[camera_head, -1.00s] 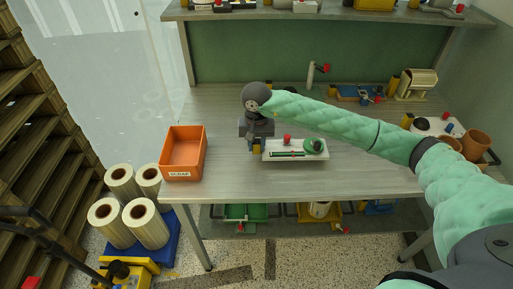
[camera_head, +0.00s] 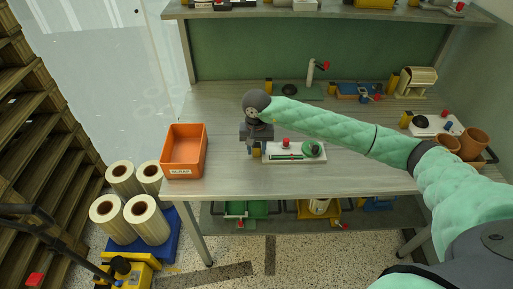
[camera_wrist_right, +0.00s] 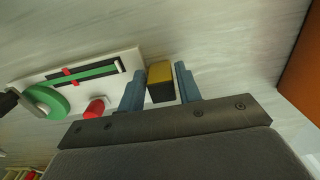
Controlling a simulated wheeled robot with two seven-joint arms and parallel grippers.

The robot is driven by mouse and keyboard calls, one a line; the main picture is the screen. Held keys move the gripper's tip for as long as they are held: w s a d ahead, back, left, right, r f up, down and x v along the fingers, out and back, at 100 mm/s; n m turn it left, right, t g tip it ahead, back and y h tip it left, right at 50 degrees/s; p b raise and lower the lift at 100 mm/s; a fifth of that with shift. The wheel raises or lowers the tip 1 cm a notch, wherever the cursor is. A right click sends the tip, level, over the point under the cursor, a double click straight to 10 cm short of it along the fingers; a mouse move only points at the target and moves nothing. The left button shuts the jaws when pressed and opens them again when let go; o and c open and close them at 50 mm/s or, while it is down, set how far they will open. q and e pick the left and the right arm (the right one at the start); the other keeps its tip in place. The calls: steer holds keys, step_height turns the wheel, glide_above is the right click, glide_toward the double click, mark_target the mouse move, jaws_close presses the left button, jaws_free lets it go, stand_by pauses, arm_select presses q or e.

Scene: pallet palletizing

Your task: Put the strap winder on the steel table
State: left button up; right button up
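The strap winder appears to be the white board (camera_head: 318,157) with a green disc, a green strap strip and a red knob, over the front middle of the steel table (camera_head: 350,180). In the right wrist view its white board (camera_wrist_right: 128,58) shows at left, with a yellow-and-black block (camera_wrist_right: 160,82) at its end. My right gripper (camera_head: 256,150) is at the board's left end. In the wrist view its two fingers (camera_wrist_right: 160,88) stand on either side of the block, close against it. Whether the board touches the tabletop is unclear. My left gripper is out of view.
An orange bin (camera_head: 185,172) stands on the table to the left of the gripper. A tap-like post (camera_head: 311,74), a blue device (camera_head: 358,90), a cream device (camera_head: 415,82) and brown pots (camera_head: 472,144) stand behind and right.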

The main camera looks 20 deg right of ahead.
steer(key=shift+o, duration=1.1)
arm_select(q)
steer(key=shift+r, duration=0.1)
arm_select(e)
steer(key=shift+r, duration=0.1)
steer(key=shift+r, duration=0.45)
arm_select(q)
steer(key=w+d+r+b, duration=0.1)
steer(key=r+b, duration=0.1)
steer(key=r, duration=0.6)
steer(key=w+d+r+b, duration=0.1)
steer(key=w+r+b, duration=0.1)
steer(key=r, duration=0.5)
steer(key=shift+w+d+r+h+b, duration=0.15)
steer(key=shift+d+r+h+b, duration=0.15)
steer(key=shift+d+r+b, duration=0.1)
arm_select(e)
step_height(320, 180, up, 11)
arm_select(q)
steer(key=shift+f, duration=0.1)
